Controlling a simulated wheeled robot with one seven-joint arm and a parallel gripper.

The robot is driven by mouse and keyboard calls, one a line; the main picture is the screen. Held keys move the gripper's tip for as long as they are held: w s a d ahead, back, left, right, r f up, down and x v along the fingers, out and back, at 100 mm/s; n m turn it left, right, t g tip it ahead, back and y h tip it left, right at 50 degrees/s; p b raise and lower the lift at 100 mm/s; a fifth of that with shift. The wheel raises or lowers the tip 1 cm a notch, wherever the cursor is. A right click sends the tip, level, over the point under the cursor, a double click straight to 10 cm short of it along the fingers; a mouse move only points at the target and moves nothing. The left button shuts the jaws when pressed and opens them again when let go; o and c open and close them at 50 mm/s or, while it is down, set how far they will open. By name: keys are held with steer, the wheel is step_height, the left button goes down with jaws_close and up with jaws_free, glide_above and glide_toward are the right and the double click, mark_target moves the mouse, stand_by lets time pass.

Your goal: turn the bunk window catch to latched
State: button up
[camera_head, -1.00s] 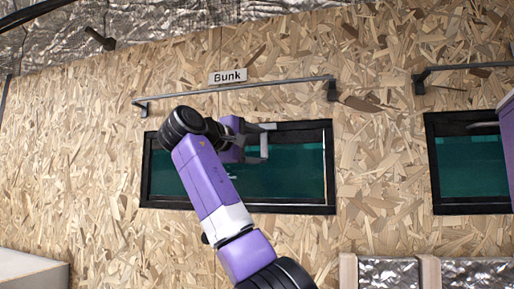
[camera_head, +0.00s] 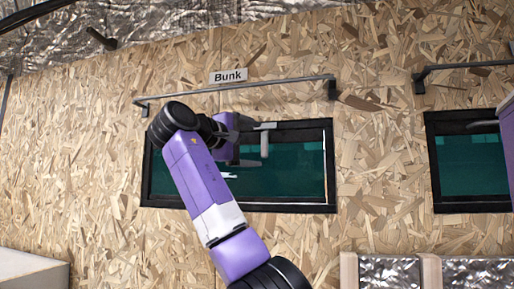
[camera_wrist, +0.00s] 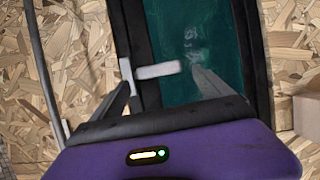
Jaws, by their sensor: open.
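The bunk window (camera_head: 300,177) has a black frame and dark green glass, under a "Bunk" sign. Its catch (camera_head: 264,145) is a light grey lever at the top edge of the frame, hanging straight down over the glass. In the wrist view the catch (camera_wrist: 158,70) stands out square from the frame bar, ahead of and between my finger lines. My gripper (camera_head: 248,145) is open and empty, just left of the lever in the head view. It also shows in the wrist view (camera_wrist: 160,80). Whether a finger touches the catch I cannot tell.
A grey rail (camera_head: 240,88) runs along the wall above the window. A second window (camera_head: 470,165) with its own rail is at the right. Foil-faced panels (camera_head: 390,272) stand at lower right and a pale box (camera_head: 30,270) at lower left. The chipboard wall between is clear.

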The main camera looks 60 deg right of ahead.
steer(key=a+b, duration=0.1)
steer(key=a, duration=0.4)
steer(key=shift+w+a, duration=0.15)
steer(key=shift+a, duration=0.15)
